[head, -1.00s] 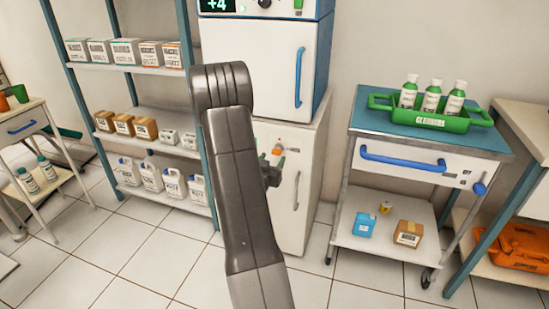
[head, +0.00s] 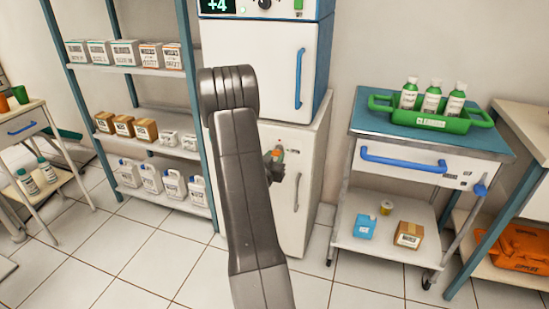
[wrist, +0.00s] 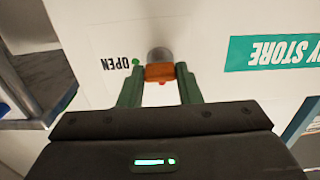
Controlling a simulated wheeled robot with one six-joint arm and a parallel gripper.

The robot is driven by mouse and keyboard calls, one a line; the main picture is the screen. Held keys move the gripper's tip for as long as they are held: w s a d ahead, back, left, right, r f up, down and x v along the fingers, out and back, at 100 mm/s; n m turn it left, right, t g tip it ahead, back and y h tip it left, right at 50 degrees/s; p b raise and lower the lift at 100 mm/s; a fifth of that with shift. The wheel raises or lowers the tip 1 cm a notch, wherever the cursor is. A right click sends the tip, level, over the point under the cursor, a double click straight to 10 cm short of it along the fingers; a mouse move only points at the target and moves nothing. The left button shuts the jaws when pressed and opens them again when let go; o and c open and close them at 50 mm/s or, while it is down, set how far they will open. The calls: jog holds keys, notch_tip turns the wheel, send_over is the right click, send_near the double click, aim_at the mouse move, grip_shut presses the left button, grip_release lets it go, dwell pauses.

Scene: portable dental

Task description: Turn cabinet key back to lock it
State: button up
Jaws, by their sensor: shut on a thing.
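The cabinet (head: 315,165) is a white unit under the small fridge in the head view. Its orange key (wrist: 159,73) sits in front of a round grey lock in the wrist view. My gripper (wrist: 160,80) has its two green fingers on either side of the key's head, shut on it. In the head view my gripper (head: 277,156) is at the cabinet front, partly hidden behind my arm.
A white fridge (head: 255,65) stands on the cabinet. A shelf rack (head: 125,71) with boxes and jugs is on the left. A trolley (head: 375,126) with a green tray (head: 385,104) stands on the right. Tiled floor is clear in front.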

jog(key=shift+n, duration=0.3)
jog(key=n+p, duration=0.1)
jog(key=n, duration=0.3)
jog(key=n+p, duration=0.1)
jog(key=n, duration=0.4)
jog(key=n+p, duration=0.2)
jog(key=n, duration=0.2)
jog(key=shift+r+n, duration=0.1)
jog(key=shift+n, duration=0.2)
jog(key=shift+n+p, duration=0.6)
jog(key=shift+n, duration=1.2)
jog(key=o, duration=1)
